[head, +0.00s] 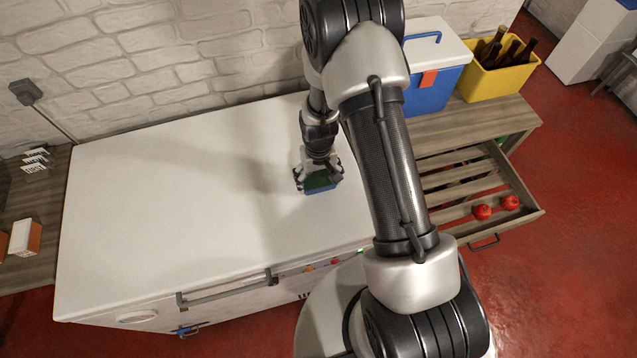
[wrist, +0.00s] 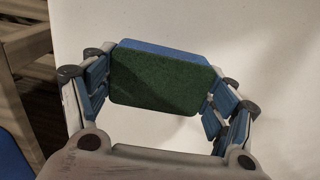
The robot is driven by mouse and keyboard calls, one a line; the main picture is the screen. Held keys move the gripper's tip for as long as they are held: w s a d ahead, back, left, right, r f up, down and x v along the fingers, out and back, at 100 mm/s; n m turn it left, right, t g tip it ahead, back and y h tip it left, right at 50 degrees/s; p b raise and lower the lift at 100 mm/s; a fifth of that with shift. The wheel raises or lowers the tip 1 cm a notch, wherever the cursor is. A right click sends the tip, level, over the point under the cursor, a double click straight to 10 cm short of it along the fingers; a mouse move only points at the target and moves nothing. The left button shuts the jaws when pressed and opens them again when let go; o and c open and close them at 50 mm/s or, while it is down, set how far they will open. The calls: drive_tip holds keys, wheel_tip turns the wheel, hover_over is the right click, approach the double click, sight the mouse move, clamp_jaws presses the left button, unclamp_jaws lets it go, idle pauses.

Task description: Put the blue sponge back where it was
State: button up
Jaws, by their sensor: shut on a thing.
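The blue sponge (head: 320,187) has a green scouring face and blue sides. My gripper (head: 319,178) is shut on it, over the right part of the white chest top in the head view. In the wrist view the sponge (wrist: 160,82) sits between the two fingers of my gripper (wrist: 160,88), its green face towards the camera and a blue edge along the top. I cannot tell whether the sponge touches the white surface.
The white chest top (head: 180,190) is otherwise clear. To the right, an open slatted drawer (head: 530,205) holds red round items (head: 483,212). A blue cooler (head: 436,90) and a yellow crate (head: 490,88) with bottles stand on the wooden counter behind.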

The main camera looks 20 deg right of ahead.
sight(318, 184)
drive_tip(key=shift+f, duration=1.35)
drive_tip(key=shift+f, duration=0.15)
drive_tip(key=o, duration=1.1)
